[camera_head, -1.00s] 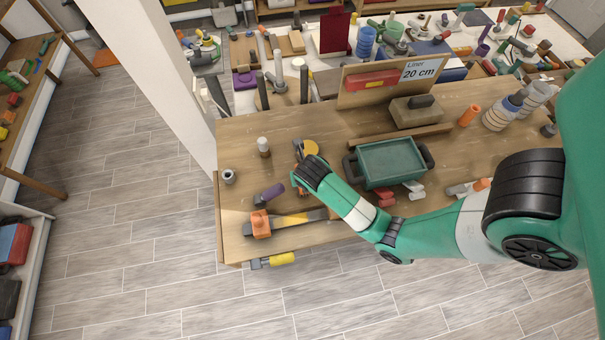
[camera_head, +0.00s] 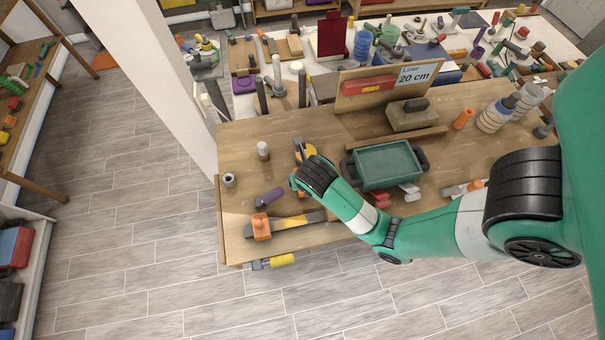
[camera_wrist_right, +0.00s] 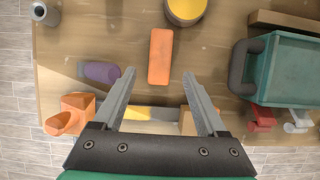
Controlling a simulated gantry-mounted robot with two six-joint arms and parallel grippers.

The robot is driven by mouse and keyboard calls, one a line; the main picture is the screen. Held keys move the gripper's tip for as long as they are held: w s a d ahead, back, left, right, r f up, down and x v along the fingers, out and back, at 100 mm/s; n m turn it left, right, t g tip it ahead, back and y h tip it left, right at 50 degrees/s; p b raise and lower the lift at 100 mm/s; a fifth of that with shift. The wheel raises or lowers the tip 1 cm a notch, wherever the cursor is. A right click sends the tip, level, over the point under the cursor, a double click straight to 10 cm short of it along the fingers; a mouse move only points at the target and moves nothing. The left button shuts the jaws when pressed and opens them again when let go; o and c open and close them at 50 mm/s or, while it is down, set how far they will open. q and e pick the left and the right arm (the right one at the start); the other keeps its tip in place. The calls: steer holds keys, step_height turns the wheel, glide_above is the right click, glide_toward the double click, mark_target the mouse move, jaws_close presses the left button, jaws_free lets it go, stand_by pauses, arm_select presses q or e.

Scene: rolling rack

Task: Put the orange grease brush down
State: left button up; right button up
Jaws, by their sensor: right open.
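The orange grease brush (camera_wrist_right: 160,56) shows in the right wrist view as a plain orange oblong lying on the wooden bench, with no bristles visible. My right gripper (camera_wrist_right: 158,76) is open. Its two fingers stand apart on either side of the brush's near end, with bench visible between them and no contact seen. In the head view my right wrist (camera_head: 318,175) covers most of this spot. My left gripper is in neither view.
A yellow-topped round item (camera_wrist_right: 185,8) lies just beyond the brush. A purple cylinder (camera_wrist_right: 101,72) and an orange clamp-like piece (camera_wrist_right: 72,114) lie left. A green tray (camera_wrist_right: 290,75) with dark handles stands right. Bare bench (camera_head: 340,128) shows behind.

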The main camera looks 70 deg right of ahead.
arm_select(q)
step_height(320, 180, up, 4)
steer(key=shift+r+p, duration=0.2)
steer(key=shift+p, duration=1.05)
arm_select(e)
steer(key=v, duration=0.4)
steer(key=shift+r, duration=0.25)
